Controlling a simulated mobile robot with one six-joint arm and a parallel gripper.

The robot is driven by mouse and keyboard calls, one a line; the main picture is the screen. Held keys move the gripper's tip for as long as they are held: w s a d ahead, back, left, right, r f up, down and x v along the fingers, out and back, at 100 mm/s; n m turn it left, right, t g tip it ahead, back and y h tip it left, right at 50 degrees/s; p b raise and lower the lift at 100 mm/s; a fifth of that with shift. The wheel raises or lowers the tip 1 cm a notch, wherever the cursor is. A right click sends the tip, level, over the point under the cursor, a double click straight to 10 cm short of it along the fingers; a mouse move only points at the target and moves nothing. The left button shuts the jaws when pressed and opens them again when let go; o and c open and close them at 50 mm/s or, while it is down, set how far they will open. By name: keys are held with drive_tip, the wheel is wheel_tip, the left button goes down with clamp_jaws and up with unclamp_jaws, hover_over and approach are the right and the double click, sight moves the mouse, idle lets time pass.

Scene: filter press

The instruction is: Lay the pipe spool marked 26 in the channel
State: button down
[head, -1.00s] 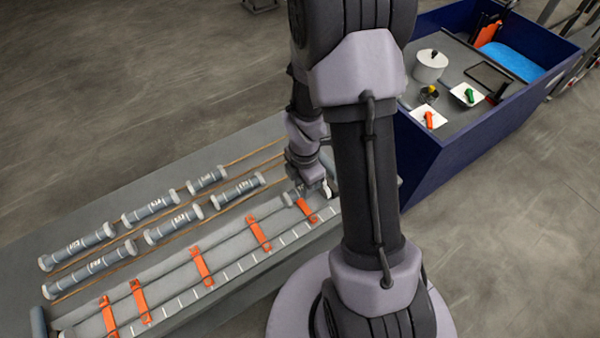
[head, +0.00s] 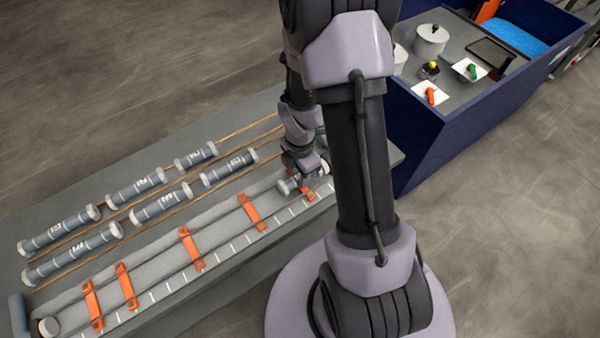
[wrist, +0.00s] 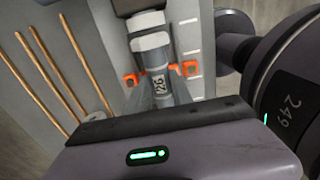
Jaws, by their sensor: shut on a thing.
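My gripper (head: 303,172) is at the right end of the channel (head: 218,245) in the head view. It is shut on a grey pipe spool with pale flanges (head: 289,187), partly hidden there by the gripper. In the wrist view the spool (wrist: 152,52) runs away from the fingers (wrist: 160,100), and its label reads 26. It lines up with the channel, with an orange clamp piece on either side, left (wrist: 130,79) and right (wrist: 190,69). I cannot tell whether it touches the channel floor. The near end is hidden by the gripper.
Several other spools, such as one at the left (head: 60,230), lie in two rows on copper-coloured rods (head: 250,132) behind the channel. Orange clamps (head: 191,248) cross the channel further left. A blue bin (head: 440,130) with loose parts stands to the right.

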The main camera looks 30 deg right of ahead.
drive_tip(key=c, duration=1.1)
unclamp_jaws()
drive_tip(key=shift+o, duration=0.2)
drive_tip(key=shift+r, duration=0.15)
wheel_tip(320, 180, up, 17)
drive_tip(key=p, duration=0.6)
drive_tip(key=shift+r, duration=0.1)
